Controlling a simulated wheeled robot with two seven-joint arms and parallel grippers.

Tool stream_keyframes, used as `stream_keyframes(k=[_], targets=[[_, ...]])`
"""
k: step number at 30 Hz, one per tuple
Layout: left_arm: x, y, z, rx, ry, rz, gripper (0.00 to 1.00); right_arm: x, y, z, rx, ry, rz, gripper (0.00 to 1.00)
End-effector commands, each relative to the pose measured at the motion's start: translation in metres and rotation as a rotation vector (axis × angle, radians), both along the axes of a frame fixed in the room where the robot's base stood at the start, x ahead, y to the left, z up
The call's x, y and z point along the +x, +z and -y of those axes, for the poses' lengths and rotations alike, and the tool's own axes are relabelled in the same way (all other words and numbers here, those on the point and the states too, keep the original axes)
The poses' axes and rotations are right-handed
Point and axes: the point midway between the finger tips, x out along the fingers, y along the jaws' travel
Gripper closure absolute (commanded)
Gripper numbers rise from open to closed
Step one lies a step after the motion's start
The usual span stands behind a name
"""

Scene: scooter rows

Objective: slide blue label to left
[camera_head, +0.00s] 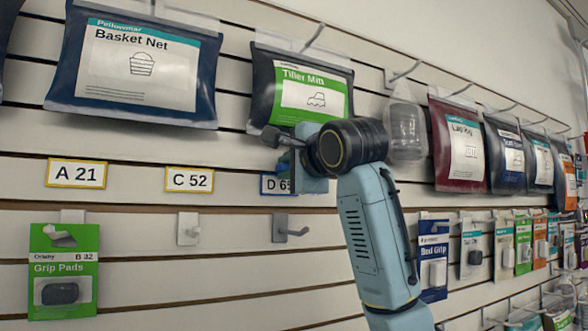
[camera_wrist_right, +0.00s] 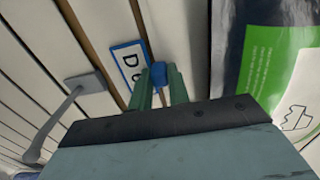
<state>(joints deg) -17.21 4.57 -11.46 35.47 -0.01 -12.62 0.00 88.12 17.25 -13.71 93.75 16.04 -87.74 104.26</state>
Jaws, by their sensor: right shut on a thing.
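The blue-bordered label (camera_head: 272,185) reads "D 6" and is partly hidden behind my right gripper in the head view. In the right wrist view the same label (camera_wrist_right: 127,62) sits on the slatted wall with a blue tab (camera_wrist_right: 157,71) at its edge. My right gripper (camera_wrist_right: 160,86) is shut on that blue tab, its two green fingers on either side. In the head view my right gripper (camera_head: 300,168) covers the label's right end. My left gripper is not in view.
Yellow-bordered labels A 21 (camera_head: 77,173) and C 52 (camera_head: 189,180) are on the same strip to the left, with bare strip between. The Tiller Mitt pack (camera_head: 313,95) hangs above. Empty hooks (camera_head: 188,229) and (camera_head: 290,230) stick out below. Grip Pads (camera_head: 64,270) hang lower left.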

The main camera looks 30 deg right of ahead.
Motion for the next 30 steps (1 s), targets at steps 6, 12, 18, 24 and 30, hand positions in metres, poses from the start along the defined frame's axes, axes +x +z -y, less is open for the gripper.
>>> stream_keyframes(k=[6, 12, 18, 24, 30], targets=[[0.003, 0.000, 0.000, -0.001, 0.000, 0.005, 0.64, 0.001, -0.002, -0.003, -0.002, 0.005, -0.006, 0.80], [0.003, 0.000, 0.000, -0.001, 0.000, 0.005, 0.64, 0.001, -0.002, -0.002, -0.001, 0.004, -0.004, 0.60], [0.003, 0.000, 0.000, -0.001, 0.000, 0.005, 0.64, 0.000, -0.001, -0.001, -0.001, 0.003, -0.002, 0.60], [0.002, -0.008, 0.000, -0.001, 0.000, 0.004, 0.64, -0.016, -0.002, -0.001, -0.001, 0.004, 0.002, 0.60], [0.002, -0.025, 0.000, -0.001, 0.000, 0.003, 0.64, -0.059, -0.004, -0.002, 0.000, 0.005, 0.004, 0.60]])
